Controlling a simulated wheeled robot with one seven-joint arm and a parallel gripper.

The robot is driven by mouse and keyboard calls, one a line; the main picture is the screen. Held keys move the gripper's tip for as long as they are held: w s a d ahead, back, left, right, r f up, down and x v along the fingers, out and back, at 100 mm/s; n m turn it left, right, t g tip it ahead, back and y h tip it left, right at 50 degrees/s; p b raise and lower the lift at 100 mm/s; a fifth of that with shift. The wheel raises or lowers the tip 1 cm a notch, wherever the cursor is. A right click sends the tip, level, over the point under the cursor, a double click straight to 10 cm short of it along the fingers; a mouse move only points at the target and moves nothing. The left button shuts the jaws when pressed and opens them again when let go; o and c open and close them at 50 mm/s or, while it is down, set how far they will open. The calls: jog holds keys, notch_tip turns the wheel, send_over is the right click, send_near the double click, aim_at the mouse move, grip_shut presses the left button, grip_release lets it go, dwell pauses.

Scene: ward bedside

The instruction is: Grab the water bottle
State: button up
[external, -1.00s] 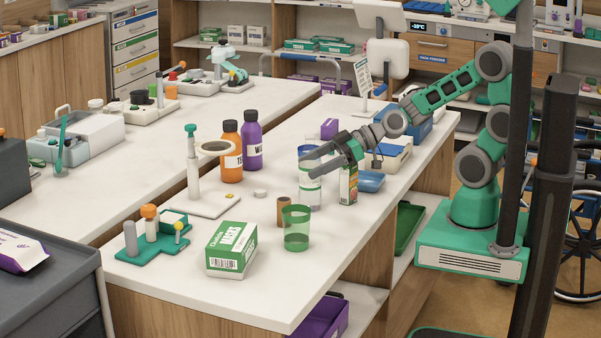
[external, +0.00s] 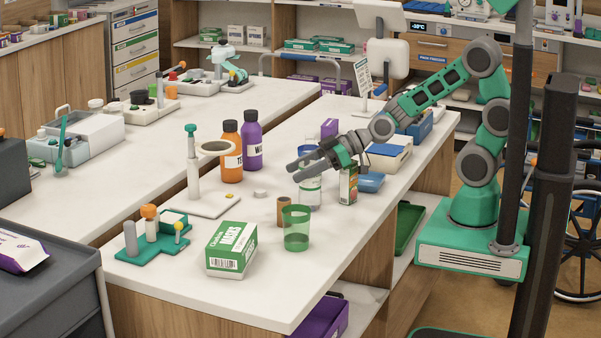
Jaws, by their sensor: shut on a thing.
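The water bottle (external: 310,193) is clear with a blue top and a pale label with green. It stands upright on the white counter, near the right edge. My gripper (external: 296,170) reaches in from the right and is shut on the upper part of the bottle. The gripper's fingers hide part of the bottle's middle. The fingertips show on its left side.
A green cup (external: 296,228) and a brown tube (external: 284,211) stand in front. Orange (external: 231,163) and purple (external: 252,150) bottles stand at the left.

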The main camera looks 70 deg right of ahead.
grip_shut()
jog(key=shift+r, duration=0.15)
